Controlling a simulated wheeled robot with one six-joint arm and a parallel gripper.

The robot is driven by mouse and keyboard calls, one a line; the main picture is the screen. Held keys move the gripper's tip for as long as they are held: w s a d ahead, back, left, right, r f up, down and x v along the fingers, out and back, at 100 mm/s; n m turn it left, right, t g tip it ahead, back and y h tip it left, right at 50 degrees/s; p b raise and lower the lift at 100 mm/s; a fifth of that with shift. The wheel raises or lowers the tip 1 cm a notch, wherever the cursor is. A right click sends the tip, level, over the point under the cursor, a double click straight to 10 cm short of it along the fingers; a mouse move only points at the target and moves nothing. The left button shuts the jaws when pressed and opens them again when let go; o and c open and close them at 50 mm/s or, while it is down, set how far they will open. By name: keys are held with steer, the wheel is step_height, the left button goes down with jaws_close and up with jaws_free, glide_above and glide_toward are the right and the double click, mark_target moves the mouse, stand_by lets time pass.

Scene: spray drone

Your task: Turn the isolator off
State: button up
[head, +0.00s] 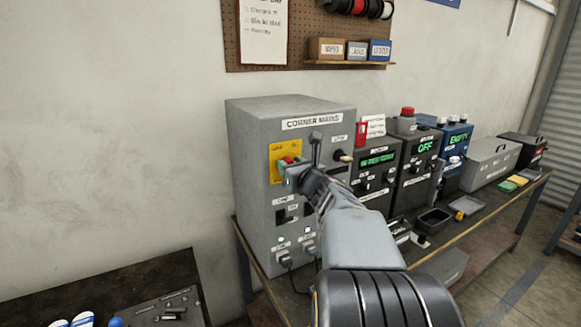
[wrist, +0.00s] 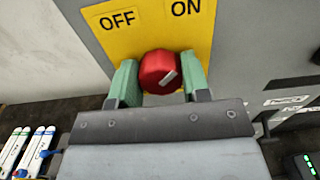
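The isolator is a round red knob (wrist: 159,72) on a yellow plate (wrist: 88,22) marked OFF at left and ON at right. The knob's white pointer slants up and right, towards ON. The plate (head: 277,150) is on the front of the grey CORNER MAINS cabinet (head: 250,130). My gripper (wrist: 160,80) has one green finger on each side of the knob, with no clear gap on either side. In the head view my gripper (head: 290,168) is at the plate and partly covers the knob.
A lever (head: 315,148) and small controls are on the cabinet right of and below the plate. More boxes, one reading OFF (head: 425,146), stand along the bench to the right. A low dark table (head: 120,285) is at lower left.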

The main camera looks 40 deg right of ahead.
steer(key=c, duration=0.4)
steer(key=shift+f+b, duration=0.1)
steer(key=shift+b, duration=0.35)
steer(key=n+b, duration=0.1)
steer(key=b, duration=0.1)
steer(key=n+b, duration=0.2)
steer(key=shift+f, duration=0.25)
steer(key=n+b, duration=0.4)
steer(key=b, duration=0.1)
steer(key=shift+a+n+b, duration=0.1)
steer(key=shift+n+b, duration=0.25)
steer(key=shift+n, duration=0.05)
steer(key=n+b, duration=0.5)
steer(key=shift+b, duration=0.3)
steer(key=shift+a+r+n+b, duration=0.1)
steer(key=shift+n+b, duration=1.8)
steer(key=shift+n, duration=0.6)
